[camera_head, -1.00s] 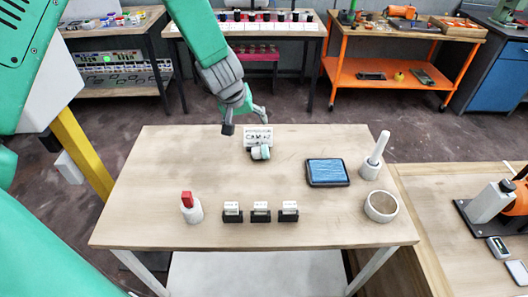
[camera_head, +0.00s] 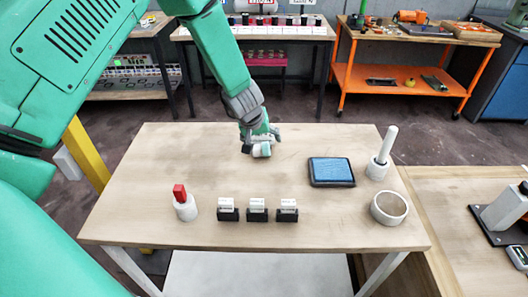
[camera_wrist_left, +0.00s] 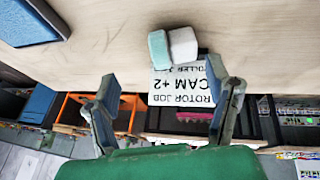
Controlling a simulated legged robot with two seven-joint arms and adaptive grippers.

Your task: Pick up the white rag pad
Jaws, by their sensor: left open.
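The white rag pad (camera_head: 262,151) is a small soft-edged block, part white and part pale teal, lying on the wooden table near its far edge. It also shows in the left wrist view (camera_wrist_left: 184,46), ahead of my fingers. My left gripper (camera_head: 261,136) is open and empty, just behind the pad in the head view. In the left wrist view its two fingers (camera_wrist_left: 167,97) stand wide apart, with the pad beyond their tips and not between them. A printed card (camera_wrist_left: 184,82) lies beside the pad; in the head view my gripper hides it. My right gripper is out of view.
A dark-framed blue pad (camera_head: 331,171) lies right of the rag pad. A white upright tool (camera_head: 383,152) and a white ring (camera_head: 389,208) are at the right. A red-topped white bottle (camera_head: 184,205) and three black-based blocks (camera_head: 257,210) line the front. The table's middle is clear.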

